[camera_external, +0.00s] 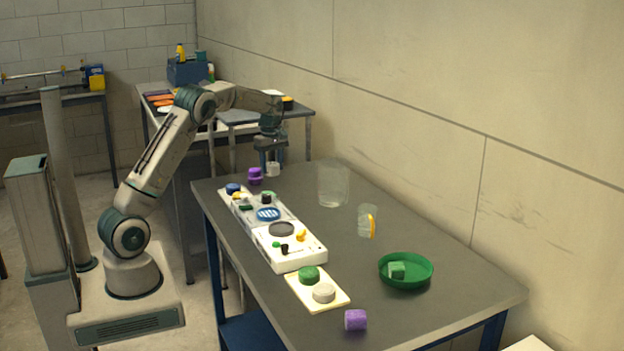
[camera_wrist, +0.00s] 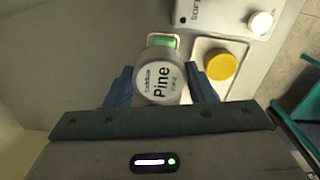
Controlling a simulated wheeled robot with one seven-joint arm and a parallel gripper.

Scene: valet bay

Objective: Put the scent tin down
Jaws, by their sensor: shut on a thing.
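The scent tin is a pale round tin with a white lid reading "Pine" (camera_wrist: 158,82). In the wrist view it sits between the two blue fingers of my gripper (camera_wrist: 161,92), which is shut on it. In the external view my gripper (camera_external: 271,158) points down at the far end of the grey table (camera_external: 400,230). The tin shows there as a small whitish shape (camera_external: 273,170) below the fingers. I cannot tell whether its base touches anything.
A purple stacked item (camera_external: 255,176) is just left of the tin. A white tray unit (camera_external: 291,259) holds small items. A clear container (camera_external: 333,185), a clear cup (camera_external: 364,222) and a green bowl (camera_external: 405,283) stand right of it. A yellow-topped item (camera_wrist: 222,66) lies near the tin.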

